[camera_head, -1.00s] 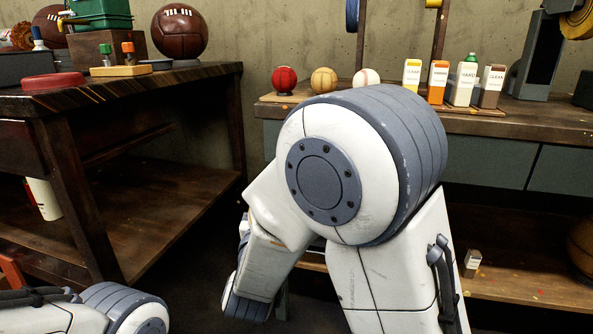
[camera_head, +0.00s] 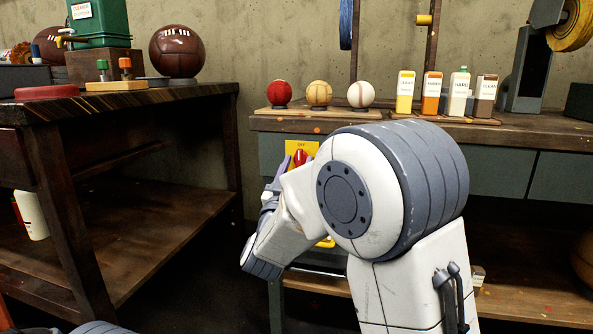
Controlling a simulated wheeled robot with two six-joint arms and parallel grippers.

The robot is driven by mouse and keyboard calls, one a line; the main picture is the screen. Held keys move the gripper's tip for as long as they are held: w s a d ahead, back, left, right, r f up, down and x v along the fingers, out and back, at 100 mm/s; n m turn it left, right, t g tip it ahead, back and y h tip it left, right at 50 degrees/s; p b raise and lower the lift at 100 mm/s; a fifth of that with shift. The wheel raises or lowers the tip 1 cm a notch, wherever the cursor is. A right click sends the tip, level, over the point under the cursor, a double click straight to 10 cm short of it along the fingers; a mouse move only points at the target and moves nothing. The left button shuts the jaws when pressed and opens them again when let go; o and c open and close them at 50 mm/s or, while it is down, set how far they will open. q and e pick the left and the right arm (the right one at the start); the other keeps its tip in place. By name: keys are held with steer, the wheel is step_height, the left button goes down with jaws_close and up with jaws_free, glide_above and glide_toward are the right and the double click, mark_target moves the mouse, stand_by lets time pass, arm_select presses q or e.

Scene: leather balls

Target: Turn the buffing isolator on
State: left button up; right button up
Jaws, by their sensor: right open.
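The buffing isolator (camera_head: 301,147) is a yellow plate with a red rotary handle (camera_head: 300,158), on the front of the back bench. The word OFF shows at its top edge. Its lower part is hidden behind my right arm. My right gripper (camera_head: 284,170) is just left of the red handle, partly hidden by my own wrist. It is open, with one finger showing close to the plate; I cannot tell whether it touches the handle. My left gripper is not in view.
Red, tan and white balls (camera_head: 319,94) stand on a board on the back bench, beside several small cartons (camera_head: 432,93). A dark wooden table (camera_head: 130,103) with a brown ball (camera_head: 177,51) stands at left. A yellow piece (camera_head: 326,242) shows below my right wrist.

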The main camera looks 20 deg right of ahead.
steer(key=shift+w, duration=0.1)
jaws_close()
steer(key=shift+m, duration=0.3)
steer(key=m+h, duration=0.1)
steer(key=m, duration=0.1)
steer(key=m+g+b, duration=0.1)
steer(key=shift+f+m+g+h, duration=0.1)
steer(key=shift+m+g+h, duration=0.2)
steer(key=shift+m+h, duration=0.1)
steer(key=m+g+h+b, duration=0.1)
steer(key=m, duration=0.2)
steer(key=shift+m+g, duration=0.3)
steer(key=shift+m, duration=0.1)
steer(key=m+g, duration=0.1)
steer(key=m, duration=0.2)
steer(key=m+g, duration=0.2)
steer(key=m, duration=0.2)
steer(key=shift+w+a+r+h, duration=0.1)
steer(key=shift+a+r+h, duration=0.1)
steer(key=shift+h, duration=0.2)
steer(key=m+g, duration=0.1)
steer(key=m, duration=0.2)
steer(key=m+g+y, duration=0.1)
steer(key=m, duration=0.3)
steer(key=shift+r+g, duration=0.1)
steer(key=shift+g, duration=0.2)
